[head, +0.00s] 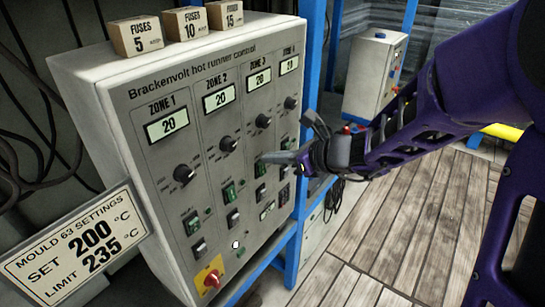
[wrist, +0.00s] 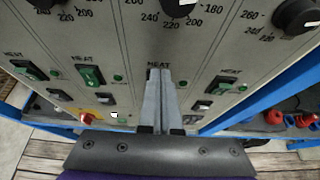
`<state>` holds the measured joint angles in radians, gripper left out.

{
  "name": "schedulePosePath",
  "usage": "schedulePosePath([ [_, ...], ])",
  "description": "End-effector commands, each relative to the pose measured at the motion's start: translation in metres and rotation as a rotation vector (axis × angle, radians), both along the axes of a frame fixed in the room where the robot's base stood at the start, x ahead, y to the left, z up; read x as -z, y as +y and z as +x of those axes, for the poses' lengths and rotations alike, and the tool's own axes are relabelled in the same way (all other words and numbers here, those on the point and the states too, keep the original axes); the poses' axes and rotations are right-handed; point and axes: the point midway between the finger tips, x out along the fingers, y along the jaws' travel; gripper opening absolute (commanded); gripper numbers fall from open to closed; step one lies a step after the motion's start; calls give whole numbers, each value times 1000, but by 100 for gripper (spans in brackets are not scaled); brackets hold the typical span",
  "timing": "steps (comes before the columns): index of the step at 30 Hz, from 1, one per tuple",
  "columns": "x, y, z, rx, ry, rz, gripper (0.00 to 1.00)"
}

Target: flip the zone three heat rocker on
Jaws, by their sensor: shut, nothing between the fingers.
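The grey hot runner control panel (head: 140,105) has four zone columns, each with a display reading 20, a black knob and a green heat rocker. My gripper (head: 264,159) is shut and empty, with its tips at the zone 3 column. In the wrist view its fingers (wrist: 161,74) point at the panel just under the third HEAT label. They hide the zone 3 heat rocker there; whether they touch it I cannot tell. The zone 2 heat rocker (wrist: 91,76) shows to their left and the zone 4 heat rocker (wrist: 221,85) to their right.
Lower rockers, such as the zone 2 one (head: 233,218), sit under the heat rockers. A red knob on yellow (head: 211,281) is at the bottom left. A settings card (head: 75,243) reads set 200, limit 235. Fuse boxes (head: 190,22) stand on top. A blue frame (head: 311,75) borders the right.

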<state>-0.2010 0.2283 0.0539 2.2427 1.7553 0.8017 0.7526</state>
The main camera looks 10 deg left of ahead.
Motion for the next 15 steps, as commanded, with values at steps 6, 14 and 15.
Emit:
schedulePosePath([
  [6, -17, -28, -10, 5, -3, 0, 0],
  [14, -42, -73, -29, 4, -3, 0, 0],
  [15, -44, -78, -31, 4, -2, -1, 0],
])
